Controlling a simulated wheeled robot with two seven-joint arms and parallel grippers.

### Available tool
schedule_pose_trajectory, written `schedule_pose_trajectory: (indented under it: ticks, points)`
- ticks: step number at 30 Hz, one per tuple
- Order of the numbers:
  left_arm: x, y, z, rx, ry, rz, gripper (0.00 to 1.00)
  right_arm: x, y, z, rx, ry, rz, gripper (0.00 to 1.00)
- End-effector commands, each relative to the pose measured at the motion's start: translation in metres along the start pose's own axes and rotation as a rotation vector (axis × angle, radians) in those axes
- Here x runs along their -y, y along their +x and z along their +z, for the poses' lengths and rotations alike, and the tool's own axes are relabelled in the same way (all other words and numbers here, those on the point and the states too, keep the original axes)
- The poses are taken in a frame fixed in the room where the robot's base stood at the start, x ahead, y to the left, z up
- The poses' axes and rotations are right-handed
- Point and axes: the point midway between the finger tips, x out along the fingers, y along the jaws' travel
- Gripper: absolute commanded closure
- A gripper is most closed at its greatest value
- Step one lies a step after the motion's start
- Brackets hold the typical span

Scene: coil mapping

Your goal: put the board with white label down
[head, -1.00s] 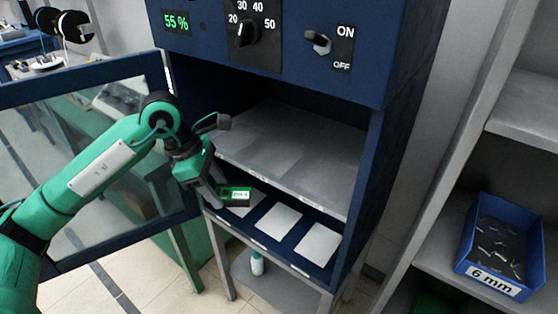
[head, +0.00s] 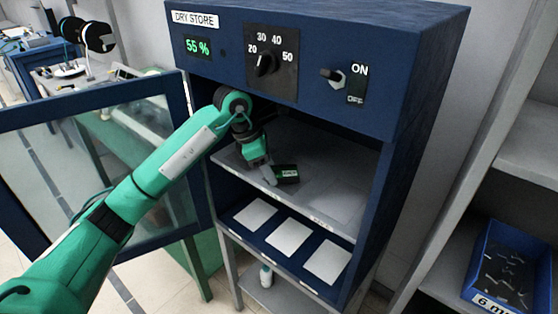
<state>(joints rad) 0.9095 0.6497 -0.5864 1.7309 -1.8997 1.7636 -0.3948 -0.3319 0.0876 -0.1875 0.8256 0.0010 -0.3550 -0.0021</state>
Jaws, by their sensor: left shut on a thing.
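My left gripper (head: 269,174) reaches into the open dry store cabinet (head: 400,70), over the front left part of its grey shelf (head: 335,190). It is shut on a small dark green board (head: 287,173). The board is at or just above the shelf; I cannot tell whether it touches. Its label is not readable at this moment. Below the shelf, a lower blue level bears three pale rectangular pads (head: 289,237), all bare. My right gripper is not in view.
The glass door (head: 90,150) stands open to the left, beside my left arm. The grey shelf is clear to the right of the board. A blue bin of small metal parts (head: 503,268) stands on a rack at the right.

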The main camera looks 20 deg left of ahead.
Motion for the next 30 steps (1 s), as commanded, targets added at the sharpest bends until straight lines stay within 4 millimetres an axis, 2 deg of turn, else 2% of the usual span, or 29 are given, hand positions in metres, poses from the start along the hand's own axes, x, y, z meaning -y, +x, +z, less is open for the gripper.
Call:
schedule_pose_trajectory:
  ticks: [5,10,15,27,28,30]
  points:
    - [-0.01,0.003,0.011,0.001,0.001,0.0,0.76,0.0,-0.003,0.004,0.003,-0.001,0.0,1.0]
    - [-0.029,0.009,0.029,0.001,0.0,-0.001,0.76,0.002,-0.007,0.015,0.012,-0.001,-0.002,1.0]
    - [-0.027,0.024,0.02,-0.001,0.001,-0.001,0.76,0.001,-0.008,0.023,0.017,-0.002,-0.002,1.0]
    - [-0.027,0.029,0.017,-0.001,0.002,0.001,0.76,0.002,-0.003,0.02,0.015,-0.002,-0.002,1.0]
    - [-0.027,0.028,0.018,0.0,0.002,0.001,0.44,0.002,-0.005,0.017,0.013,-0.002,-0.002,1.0]
    - [-0.027,0.027,0.018,0.0,0.001,0.001,0.3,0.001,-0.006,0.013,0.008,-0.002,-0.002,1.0]
